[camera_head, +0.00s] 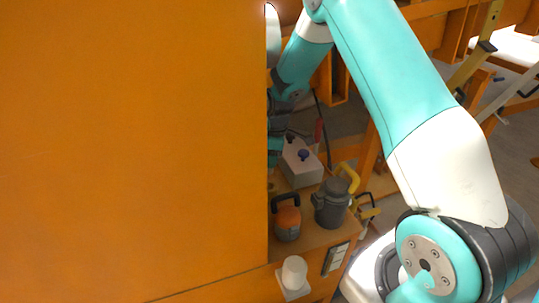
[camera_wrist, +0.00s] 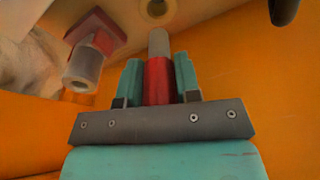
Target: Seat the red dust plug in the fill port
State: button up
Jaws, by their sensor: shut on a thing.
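The red dust plug (camera_wrist: 158,82) is a red cylinder with a grey tip. In the wrist view my gripper (camera_wrist: 158,88) is shut on it, with one teal finger on each side. The grey tip points up the picture toward a round hole with a pale rim (camera_wrist: 157,9), which looks like the fill port and is cut off by the top edge. The tip appears just below the rim; the true gap in depth is hard to tell. In the head view the plug and port are hidden, and the large orange panel covers much of my arm's end.
In the wrist view a fitting with a red square flange (camera_wrist: 98,42) and pale tube stands left of the plug. In the head view the orange panel (camera_head: 130,140) fills the left. An orange-grey pot (camera_head: 287,222), a grey jug (camera_head: 332,203) and a white box (camera_head: 301,163) stand beside it.

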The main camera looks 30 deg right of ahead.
aim_at(271, 173)
jog(key=shift+f+b, duration=1.15)
jog(key=shift+f, duration=1)
jog(key=shift+f+b, duration=1.35)
jog(key=shift+f, duration=1.35)
jog(key=o, duration=1)
jog(key=shift+r, duration=0.15)
jog(key=r, duration=0.5)
jog(key=d+r+p, duration=0.1)
jog(key=r, duration=0.5)
jog(key=s+d+r, duration=0.1)
jog(key=r, duration=0.5)
jog(key=shift+r+p, duration=0.1)
jog(key=shift+p, duration=0.2)
jog(key=shift+s, duration=0.2)
